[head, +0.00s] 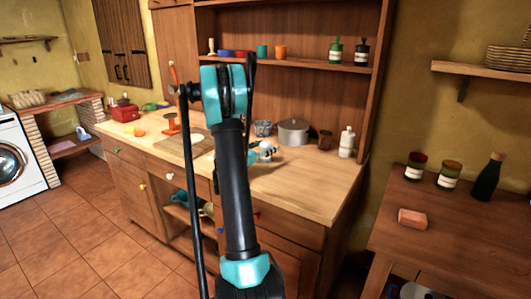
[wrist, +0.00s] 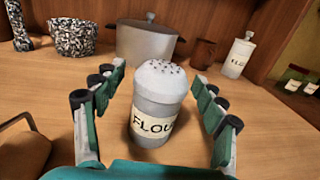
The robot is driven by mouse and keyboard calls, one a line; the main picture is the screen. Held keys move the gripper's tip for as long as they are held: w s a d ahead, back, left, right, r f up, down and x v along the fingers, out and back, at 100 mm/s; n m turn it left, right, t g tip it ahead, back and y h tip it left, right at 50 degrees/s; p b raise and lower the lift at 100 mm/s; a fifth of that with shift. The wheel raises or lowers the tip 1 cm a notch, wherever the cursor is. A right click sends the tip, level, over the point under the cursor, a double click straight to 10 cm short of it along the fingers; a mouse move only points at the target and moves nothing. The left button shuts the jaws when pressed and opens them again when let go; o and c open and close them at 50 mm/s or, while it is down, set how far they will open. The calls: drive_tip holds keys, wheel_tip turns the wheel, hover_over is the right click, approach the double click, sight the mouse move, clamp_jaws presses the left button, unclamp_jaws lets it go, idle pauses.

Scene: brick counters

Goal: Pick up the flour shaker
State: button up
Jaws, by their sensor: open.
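The flour shaker (wrist: 155,108) is a grey cylinder with a white, domed, holed top and a cream label reading "FLOU". It stands upright on the wooden counter in the middle of the wrist view. My gripper (wrist: 158,76) is open, with one teal and black finger on each side of the shaker. There is a visible gap on both sides. In the head view my own arm hides much of the gripper, and the shaker is too small there to tell apart clearly from the fingers.
Behind the shaker stand a grey pot (wrist: 146,43), a speckled cup (wrist: 73,37), a brown mug (wrist: 203,54) and a white labelled bottle (wrist: 238,56). A dark brown object (wrist: 22,150) is at the near left. The counter (head: 300,178) is clear toward its front right.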

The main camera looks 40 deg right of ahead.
drive_tip(key=shift+c, duration=0.2)
drive_tip(key=c, duration=1.3)
drive_tip(key=shift+r, duration=0.1)
